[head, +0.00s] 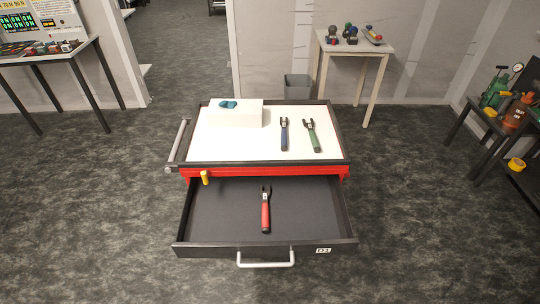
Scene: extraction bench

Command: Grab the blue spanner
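A blue spanner (284,134) lies on the white top of the tool cart (219,148), right of the middle, with its jaw end away from me. A green spanner (312,135) lies just to its right, apart from it and slightly slanted. A red spanner (265,208) lies in the open drawer (225,215) below. Neither of my grippers shows in the head view.
A white box (236,113) with a small teal item (228,104) on it stands at the cart top's back left. The open drawer with its handle (266,260) juts towards me. A yellow object (204,177) is at the cart's front left. Side tables stand farther off.

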